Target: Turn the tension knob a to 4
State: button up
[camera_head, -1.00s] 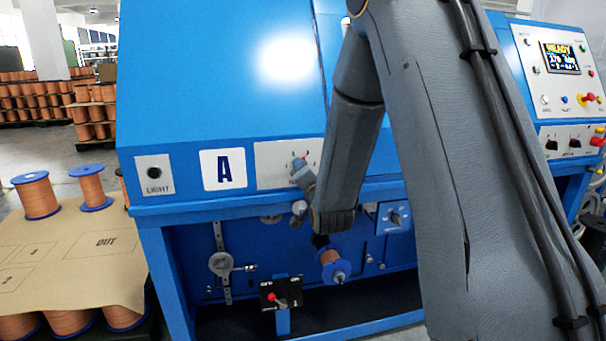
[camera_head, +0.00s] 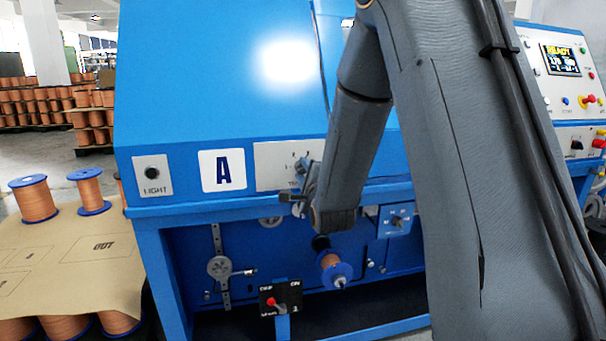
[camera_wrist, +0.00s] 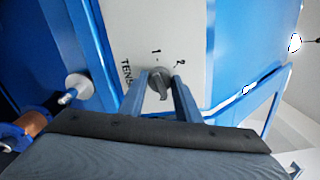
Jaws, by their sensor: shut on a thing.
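The tension knob (camera_wrist: 158,84) is a grey dial on a pale panel marked "TENS…", with a 1 and a 2 visible beside it in the wrist view. My gripper (camera_wrist: 160,82) is shut on the knob, one finger on each side. Other scale numbers are hidden in the wrist view. My arm covers the panel's right side, and the knob's pointer cannot be read.
Below the panel are a copper spool (camera_head: 333,268), a red-handled switch box (camera_head: 281,300) and a guide pulley (camera_head: 219,268). A LIGHT button (camera_head: 152,173) is at the left. In the wrist view, a pale roller (camera_wrist: 78,86) stands left of my fingers.

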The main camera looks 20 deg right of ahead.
jog(key=shift+m, duration=1.3)
jog(key=o, duration=1.1)
jog(key=shift+c, duration=0.2)
jog(key=s, duration=0.8)
jog(key=shift+b, duration=0.4)
jog(key=shift+a, duration=0.1)
